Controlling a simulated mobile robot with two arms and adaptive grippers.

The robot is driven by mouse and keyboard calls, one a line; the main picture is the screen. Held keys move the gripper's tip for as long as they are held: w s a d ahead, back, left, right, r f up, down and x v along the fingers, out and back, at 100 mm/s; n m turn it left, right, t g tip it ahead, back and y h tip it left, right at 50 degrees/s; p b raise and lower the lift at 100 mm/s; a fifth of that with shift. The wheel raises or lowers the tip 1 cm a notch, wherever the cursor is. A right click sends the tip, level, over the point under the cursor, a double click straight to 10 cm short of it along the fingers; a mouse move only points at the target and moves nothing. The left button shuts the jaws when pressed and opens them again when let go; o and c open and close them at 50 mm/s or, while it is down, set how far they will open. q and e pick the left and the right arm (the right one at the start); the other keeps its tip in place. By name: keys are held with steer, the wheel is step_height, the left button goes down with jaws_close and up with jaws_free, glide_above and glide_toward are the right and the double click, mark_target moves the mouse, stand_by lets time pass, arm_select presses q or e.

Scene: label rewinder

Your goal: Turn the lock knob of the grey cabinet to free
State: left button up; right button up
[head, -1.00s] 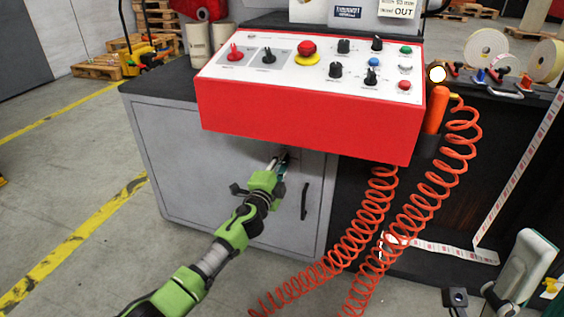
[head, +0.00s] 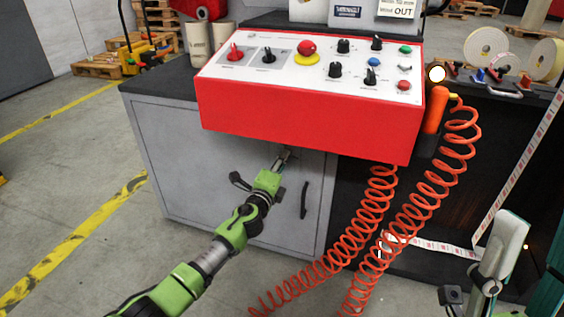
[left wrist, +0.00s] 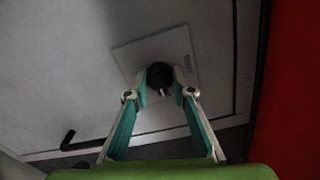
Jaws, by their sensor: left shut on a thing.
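The grey cabinet (head: 172,150) stands under the red control box, its door facing me. My left gripper (head: 284,156) reaches up to the door just below the box. In the left wrist view the dark round lock knob (left wrist: 159,74) sits on a pale square plate (left wrist: 128,57). The left gripper's fingertips (left wrist: 160,83) are shut on the knob from both sides. A small pale mark shows at the knob's lower edge; the label on the plate is too dim to read. My right gripper (head: 503,248) shows partly at the lower right, away from the cabinet; its jaw state is unclear.
The red control box (head: 300,118) overhangs the door close above my left gripper. A black door handle (head: 305,200) is right of the gripper. Orange coiled hoses (head: 375,215) hang at the right.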

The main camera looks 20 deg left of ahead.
arm_select(q)
steer(key=shift+f, duration=0.1)
steer(key=o, duration=1.1)
steer(key=shift+o, duration=0.2)
steer(key=shift+s, duration=0.1)
steer(key=s, duration=1.2)
steer(key=shift+a, duration=0.15)
steer(key=shift+w, duration=0.1)
